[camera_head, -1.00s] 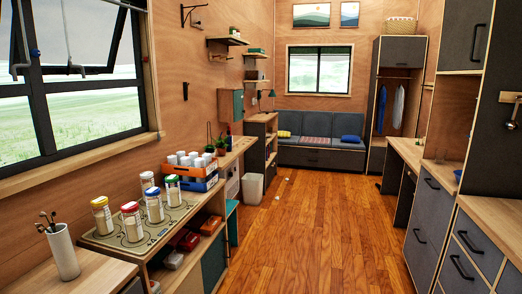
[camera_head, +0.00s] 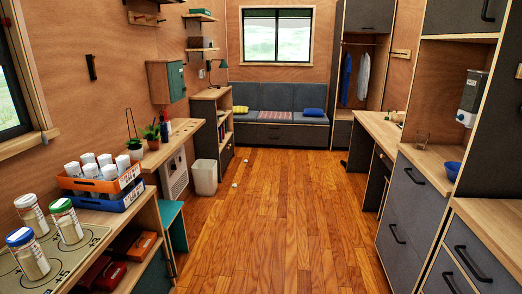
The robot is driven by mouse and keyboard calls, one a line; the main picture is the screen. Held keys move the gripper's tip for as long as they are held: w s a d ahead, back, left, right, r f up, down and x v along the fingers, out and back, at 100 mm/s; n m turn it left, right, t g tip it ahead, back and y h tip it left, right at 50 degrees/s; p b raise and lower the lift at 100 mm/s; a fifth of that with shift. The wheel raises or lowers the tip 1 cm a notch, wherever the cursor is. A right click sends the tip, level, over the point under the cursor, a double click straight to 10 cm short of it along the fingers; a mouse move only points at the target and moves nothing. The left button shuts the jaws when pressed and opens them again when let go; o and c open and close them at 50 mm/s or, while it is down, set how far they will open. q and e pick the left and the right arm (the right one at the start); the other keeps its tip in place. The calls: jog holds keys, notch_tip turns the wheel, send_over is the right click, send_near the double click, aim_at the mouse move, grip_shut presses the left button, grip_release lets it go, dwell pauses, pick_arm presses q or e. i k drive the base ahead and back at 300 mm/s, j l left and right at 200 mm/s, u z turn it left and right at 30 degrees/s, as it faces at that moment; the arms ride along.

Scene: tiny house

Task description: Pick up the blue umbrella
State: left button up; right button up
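No clear umbrella shows. A narrow dark blue item (camera_head: 347,80) hangs in the open wardrobe (camera_head: 338,62) at the back right; it is too small to tell whether it is an umbrella or a garment. A pale blue garment (camera_head: 363,76) hangs beside it. Neither of my grippers is in view.
The wooden floor (camera_head: 275,215) is clear down the middle, with small white balls (camera_head: 235,185) near a white bin (camera_head: 204,177). A counter with jars (camera_head: 66,221) runs along the left. Grey cabinets (camera_head: 408,215) and a desk (camera_head: 378,126) line the right. A grey sofa (camera_head: 278,97) stands at the back.

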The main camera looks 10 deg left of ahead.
aim_at(164, 132)
jog(key=i+u, duration=0.1)
jog(key=i, duration=1.2)
jog(key=i+l+u, duration=0.1)
jog(key=i, duration=1.15)
jog(key=i+u, duration=0.4)
jog(key=i+l+u, duration=0.15)
jog(key=i+u, duration=0.2)
jog(key=i, duration=0.25)
jog(key=i+l+u, duration=0.4)
jog(key=i+j, duration=0.1)
